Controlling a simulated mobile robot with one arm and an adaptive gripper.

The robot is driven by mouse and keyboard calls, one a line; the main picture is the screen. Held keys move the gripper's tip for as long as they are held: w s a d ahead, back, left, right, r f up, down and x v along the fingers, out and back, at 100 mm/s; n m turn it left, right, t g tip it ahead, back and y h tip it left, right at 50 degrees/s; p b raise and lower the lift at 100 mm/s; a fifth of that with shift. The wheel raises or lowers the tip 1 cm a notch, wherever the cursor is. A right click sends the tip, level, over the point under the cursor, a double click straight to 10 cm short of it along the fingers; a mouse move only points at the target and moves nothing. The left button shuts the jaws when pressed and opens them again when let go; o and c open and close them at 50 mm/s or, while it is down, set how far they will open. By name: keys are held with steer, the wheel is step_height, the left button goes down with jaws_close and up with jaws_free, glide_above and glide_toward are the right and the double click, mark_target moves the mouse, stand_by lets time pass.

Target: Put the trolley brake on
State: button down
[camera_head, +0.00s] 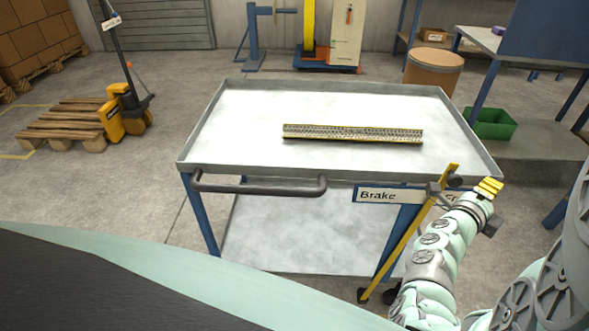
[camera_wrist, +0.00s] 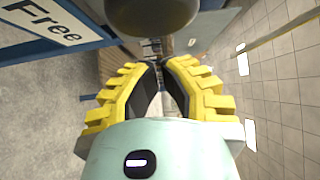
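The trolley (camera_head: 330,165) stands in front of me in the head view, with a shallow grey tray top and blue legs. A label reading "Brake" (camera_head: 377,195) is on its front right. A yellow lever (camera_head: 405,243) slants from near the floor up to the right, its top past the word "Brake". A dark knob (camera_head: 455,181) shows by the lever's top. A label reading "Free" (camera_wrist: 62,22) and a dark rounded end (camera_wrist: 150,14) show in the wrist view. My gripper (camera_wrist: 158,66) is empty, with a narrow gap between its yellow fingertips, to the lever's right.
A dark handle bar (camera_head: 260,186) runs along the trolley's front left. A yellow-edged perforated strip (camera_head: 352,133) lies on the tray. A blue-legged bench (camera_head: 540,150) stands to the right, with a green bin (camera_head: 490,124). A pallet truck (camera_head: 125,112) stands back left.

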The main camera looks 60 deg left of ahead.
steer(key=shift+s+a+f+p, duration=0.1)
steer(key=shift+s+a+p, duration=0.2)
steer(key=shift+s+a, duration=1.25)
steer(key=s+a+n+t+y+b, duration=0.1)
steer(key=s+a+n+t+b, duration=0.1)
steer(key=s+a, duration=0.4)
steer(key=shift+s+a+r+n+b, duration=0.2)
steer(key=shift+s+n+b, duration=0.3)
steer(key=shift+s+b, duration=0.7)
steer(key=shift+s, duration=0.15)
